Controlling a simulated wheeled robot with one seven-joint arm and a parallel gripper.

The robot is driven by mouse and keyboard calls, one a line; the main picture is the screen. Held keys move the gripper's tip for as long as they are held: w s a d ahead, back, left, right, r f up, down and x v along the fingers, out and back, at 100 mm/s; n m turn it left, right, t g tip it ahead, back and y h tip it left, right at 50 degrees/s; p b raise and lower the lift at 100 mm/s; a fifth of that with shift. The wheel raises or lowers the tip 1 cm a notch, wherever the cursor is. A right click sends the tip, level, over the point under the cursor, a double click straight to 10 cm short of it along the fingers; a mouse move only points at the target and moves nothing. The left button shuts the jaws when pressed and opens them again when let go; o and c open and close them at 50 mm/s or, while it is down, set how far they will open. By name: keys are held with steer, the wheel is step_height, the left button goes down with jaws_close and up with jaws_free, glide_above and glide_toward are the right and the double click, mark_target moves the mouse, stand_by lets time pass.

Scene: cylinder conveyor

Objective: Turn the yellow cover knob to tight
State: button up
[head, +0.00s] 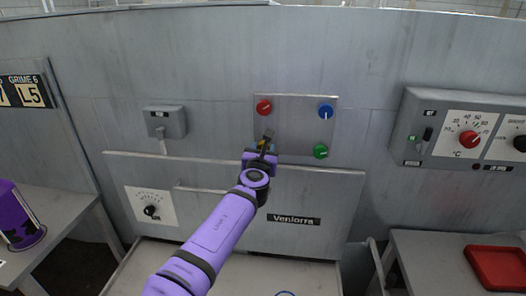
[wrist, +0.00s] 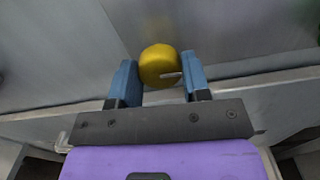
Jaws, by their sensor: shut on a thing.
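The yellow cover knob (wrist: 160,64) sits between the two blue fingers of my gripper (wrist: 160,80) in the wrist view. A short pale pointer mark on the knob points to the right in that view. My gripper is shut on the knob. In the head view my gripper (head: 264,140) reaches the lower left corner of a square cover plate (head: 293,124) and mostly hides the yellow knob. The plate's other corners carry a red knob (head: 264,107), a blue knob (head: 326,112) and a green knob (head: 320,152).
A panel with a handle bar (head: 200,189) and a "Venlorra" label (head: 293,221) lies below the plate. A grey control box (head: 466,128) with a red dial is at the right. A red tray (head: 497,268) sits on the right table. A small grey box (head: 165,122) is at the left.

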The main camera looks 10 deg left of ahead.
steer(key=shift+f+m, duration=0.15)
steer(key=shift+m, duration=8.05)
steer(key=o, duration=0.9)
